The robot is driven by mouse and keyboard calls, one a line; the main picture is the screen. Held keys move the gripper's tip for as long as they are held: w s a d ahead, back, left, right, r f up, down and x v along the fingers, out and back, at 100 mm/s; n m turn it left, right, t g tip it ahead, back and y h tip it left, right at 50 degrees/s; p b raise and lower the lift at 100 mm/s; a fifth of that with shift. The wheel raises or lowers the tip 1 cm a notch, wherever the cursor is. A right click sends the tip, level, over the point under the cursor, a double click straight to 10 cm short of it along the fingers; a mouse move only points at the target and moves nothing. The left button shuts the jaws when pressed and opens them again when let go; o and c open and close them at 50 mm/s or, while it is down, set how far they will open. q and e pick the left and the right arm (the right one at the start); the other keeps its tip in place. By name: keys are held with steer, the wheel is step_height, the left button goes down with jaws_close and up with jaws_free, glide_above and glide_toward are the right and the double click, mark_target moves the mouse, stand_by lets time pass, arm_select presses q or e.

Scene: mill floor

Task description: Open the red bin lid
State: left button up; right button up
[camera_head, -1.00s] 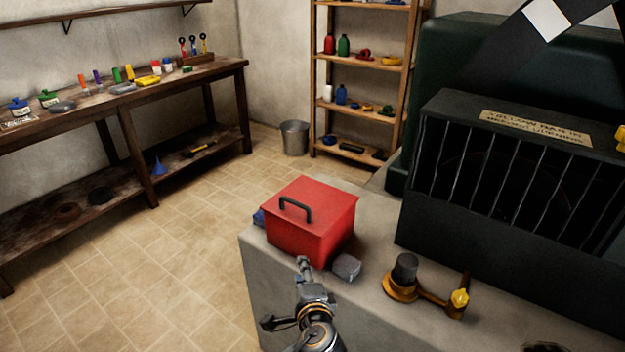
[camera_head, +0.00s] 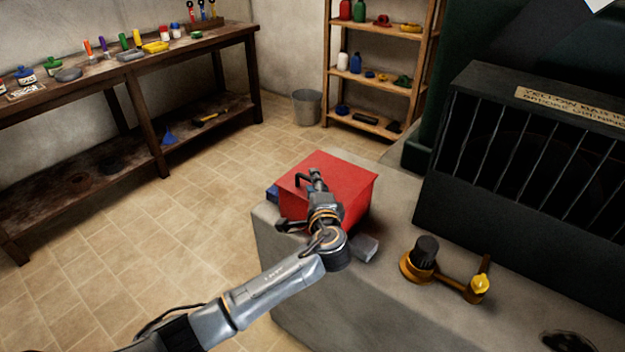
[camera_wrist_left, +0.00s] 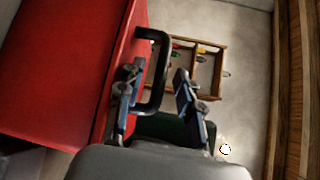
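The red bin (camera_head: 345,183) stands closed on the concrete ledge, its lid flat on top. A black handle (camera_head: 300,181) stands up from the lid. My left gripper (camera_head: 316,174) reaches over the lid from the front, at the handle. In the left wrist view the red lid (camera_wrist_left: 75,60) fills the left side. There the handle (camera_wrist_left: 163,70) lies between the two parted fingers of my left gripper (camera_wrist_left: 157,88). The fingers are open, with a gap beside the handle. My right gripper is not seen.
A grey block (camera_head: 364,248) lies beside the bin, and a blue thing (camera_head: 272,193) is at its left. A yellow device with a black knob (camera_head: 424,252) stands right on the ledge (camera_head: 400,310). A dark barred machine (camera_head: 530,150) stands behind. The floor at left is clear.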

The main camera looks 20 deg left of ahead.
arm_select(q)
steer(key=shift+x, duration=0.75)
steer(key=shift+w+a, duration=0.1)
steer(key=shift+w, duration=0.1)
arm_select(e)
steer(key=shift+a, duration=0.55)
arm_select(q)
steer(key=shift+c, duration=0.2)
steer(key=c, duration=0.7)
jaws_close()
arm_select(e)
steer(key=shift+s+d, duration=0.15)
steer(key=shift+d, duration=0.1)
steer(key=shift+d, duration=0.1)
